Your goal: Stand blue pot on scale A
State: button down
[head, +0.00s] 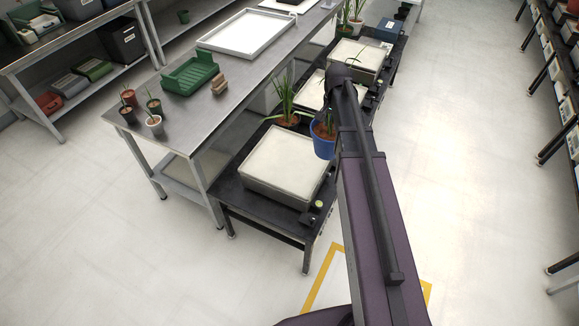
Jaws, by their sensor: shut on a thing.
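The blue pot (323,148), with brown soil and a green plant, is in the head view just left of my arm, beside the right edge of the nearest scale. It looks upright and held in the air. My gripper (329,115) is mostly hidden behind my arm and is shut on the blue pot. The nearest scale (285,168) has a broad, pale, empty plate. A second scale (312,92) is partly covered by my arm, and a third scale (357,56) stands farther back. I cannot read which one is A.
A terracotta pot (287,119) with a spiky plant stands behind the nearest scale. The steel bench (175,118) at left bears small pots, a green crate (190,75) and a white tray (246,33). Floor to the right is clear up to the shelving.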

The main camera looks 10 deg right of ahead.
jog(key=s+a+f+b, duration=0.3)
jog(key=s+f+b, duration=0.1)
jog(key=f+b, duration=0.1)
jog(key=s+a+f+n+b, duration=0.1)
jog(key=s+a+f+b, duration=0.2)
jog(key=f+b, duration=0.3)
jog(key=shift+s+f+b, duration=0.3)
jog(key=shift+s+f, duration=0.55)
jog(key=shift+w, duration=0.15)
jog(key=w+a+f+b, duration=0.1)
jog(key=w+a, duration=0.2)
jog(key=w, duration=1.1)
jog(key=shift+a+f, duration=0.15)
jog(key=shift+w+a+f+b, duration=0.1)
jog(key=shift+w+f+b, duration=0.1)
jog(key=shift+f+b, duration=0.45)
jog(key=shift+w+f+b, duration=0.25)
jog(key=shift+f+b, duration=0.35)
jog(key=shift+b, duration=0.1)
jog(key=shift+w+a+f+b, duration=0.1)
jog(key=shift+w+f+b, duration=0.1)
jog(key=shift+f+b, duration=0.45)
jog(key=shift+c, duration=2)
grip_release()
jog(key=shift+r, duration=0.1)
